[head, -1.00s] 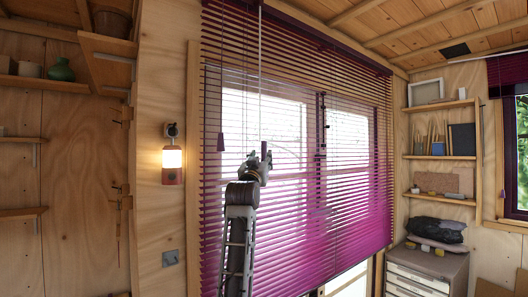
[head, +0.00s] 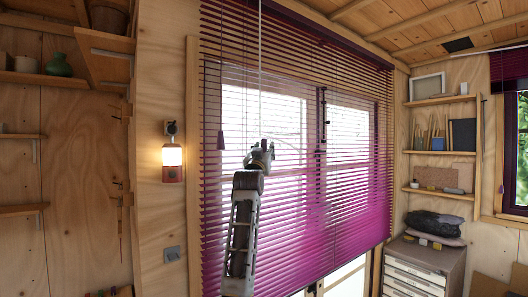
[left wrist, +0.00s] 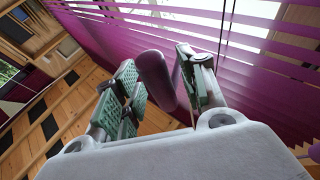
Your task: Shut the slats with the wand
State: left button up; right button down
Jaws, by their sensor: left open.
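The purple blind (head: 350,200) hangs over the window, and bright light shows between its slats. The thin pale wand (head: 260,70) hangs from the top rail down to my left gripper (head: 263,147), which hides its lower end in the head view. In the left wrist view a purple handle (left wrist: 155,78), seemingly the wand's grip, stands between the open fingers of my left gripper (left wrist: 162,86). The right finger looks very close to the handle; I cannot tell whether they touch. My right gripper is not in view.
A cord with a purple tassel (head: 220,140) hangs left of the wand, in front of the slats. A lit wall lamp (head: 172,163) is on the wall at left. Shelves (head: 440,153) and a drawer cabinet (head: 418,268) stand at right.

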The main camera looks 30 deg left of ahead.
pick_arm(q)
grip_shut()
jog(key=shift+d, duration=0.1)
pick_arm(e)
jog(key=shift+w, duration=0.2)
